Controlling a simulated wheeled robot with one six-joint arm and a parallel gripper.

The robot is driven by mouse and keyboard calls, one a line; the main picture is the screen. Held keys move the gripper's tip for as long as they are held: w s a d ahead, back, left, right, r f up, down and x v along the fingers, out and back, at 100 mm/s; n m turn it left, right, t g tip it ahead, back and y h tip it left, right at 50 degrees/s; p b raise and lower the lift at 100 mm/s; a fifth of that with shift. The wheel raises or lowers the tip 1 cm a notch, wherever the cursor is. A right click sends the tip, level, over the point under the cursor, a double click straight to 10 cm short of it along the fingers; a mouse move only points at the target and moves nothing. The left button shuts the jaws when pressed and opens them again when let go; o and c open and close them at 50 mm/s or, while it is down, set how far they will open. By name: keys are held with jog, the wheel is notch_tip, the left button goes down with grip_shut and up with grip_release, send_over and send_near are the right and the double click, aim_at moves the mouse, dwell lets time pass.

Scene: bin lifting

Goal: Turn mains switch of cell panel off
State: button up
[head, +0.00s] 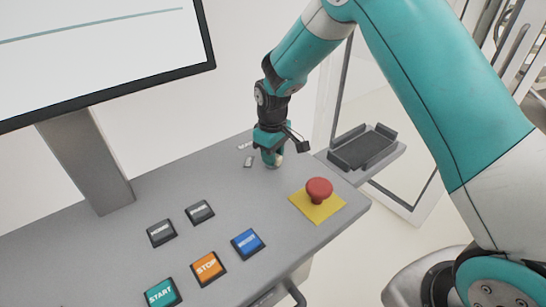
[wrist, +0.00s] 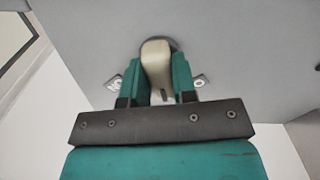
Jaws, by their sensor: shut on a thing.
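The cell panel (head: 130,213) is a grey sloped console. The mains switch (wrist: 156,62) is a cream-coloured knob near the panel's far edge. In the wrist view it sits between the two teal fingers of my gripper (wrist: 158,75), which are shut on it. In the head view my gripper (head: 270,160) points down at the panel and hides most of the knob. Small label plates sit on both sides of the switch in the wrist view, one on the left (wrist: 115,82) and one on the right (wrist: 201,81). Their markings are too small to read surely.
A red mushroom button (head: 319,189) on a yellow plate stands right of the switch. START (head: 161,293), orange STOP (head: 208,268), blue (head: 248,244) and two grey buttons lie nearer. A monitor (head: 100,50) rises at the left. A dark tray (head: 362,147) is beyond the right edge.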

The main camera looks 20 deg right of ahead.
jog(key=n+b, duration=0.1)
jog(key=n, duration=0.4)
jog(key=shift+w+n, duration=0.1)
jog(key=shift+n, duration=0.2)
jog(key=shift+r, duration=0.1)
dwell(0.3)
jog(key=o, duration=0.9)
notch_tip(320, 180, up, 17)
jog(key=b, duration=0.3)
jog(key=shift+r+b, duration=0.2)
jog(key=shift+b, duration=0.15)
jog(key=s+a+m+y, duration=0.1)
jog(key=s, duration=0.9)
jog(key=s+a+m+y, duration=0.1)
jog(key=s+a+m, duration=0.1)
jog(key=s, duration=0.8)
jog(key=s+a+f+m+y, duration=0.1)
jog(key=s+m+y, duration=0.1)
jog(key=s, duration=0.8)
jog(key=shift+s+a, duration=0.2)
jog(key=shift+s, duration=0.2)
